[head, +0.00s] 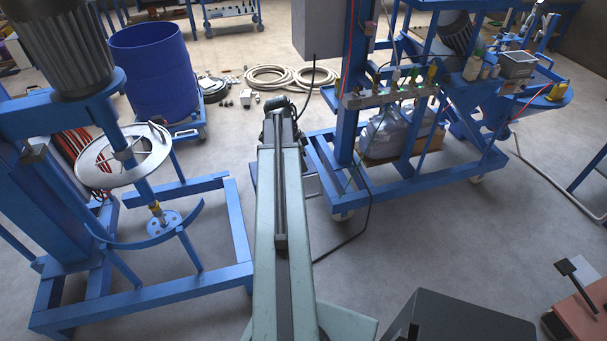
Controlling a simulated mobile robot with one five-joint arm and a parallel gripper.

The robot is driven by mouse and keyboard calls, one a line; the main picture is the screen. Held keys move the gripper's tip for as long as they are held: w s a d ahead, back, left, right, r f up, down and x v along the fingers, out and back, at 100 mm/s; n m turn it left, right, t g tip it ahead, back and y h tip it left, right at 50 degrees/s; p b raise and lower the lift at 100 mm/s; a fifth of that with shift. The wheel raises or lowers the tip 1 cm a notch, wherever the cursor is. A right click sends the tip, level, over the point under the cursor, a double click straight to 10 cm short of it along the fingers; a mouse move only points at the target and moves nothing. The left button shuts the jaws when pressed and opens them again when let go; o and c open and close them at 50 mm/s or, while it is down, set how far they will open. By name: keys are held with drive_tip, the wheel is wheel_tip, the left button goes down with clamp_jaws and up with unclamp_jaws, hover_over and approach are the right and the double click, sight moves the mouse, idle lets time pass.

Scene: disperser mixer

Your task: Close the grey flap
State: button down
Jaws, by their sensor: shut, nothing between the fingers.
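I cannot clearly make out a grey flap in the head view. A grey box (318,30) is mounted on the blue frame at the top centre, with a cable hanging from it. I cannot tell whether it has a flap. A dark grey box (455,318) stands at the bottom right, cut off by the picture edge. My arm reaches straight away from me up the middle. My gripper (279,104) is at its far end, small and dark, below the grey box in the picture and apart from it. It is shut and empty. Its fingertips are hard to make out.
A blue mixer stand (60,210) with a metal ring (124,156) stands on the left. A blue drum (150,70) sits behind it. A blue wheeled frame (340,185) with bottles stands right of my arm. Coiled hoses (290,77) lie beyond.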

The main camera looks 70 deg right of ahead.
drive_tip(key=b, duration=1.1)
approach(309, 189)
drive_tip(key=s+f, duration=0.1)
drive_tip(key=f, duration=0.1)
drive_tip(key=s+a+f, duration=0.2)
drive_tip(key=s+f, duration=0.1)
drive_tip(key=shift+a+f, duration=0.15)
drive_tip(key=shift+f, duration=0.15)
drive_tip(key=shift+r, duration=0.1)
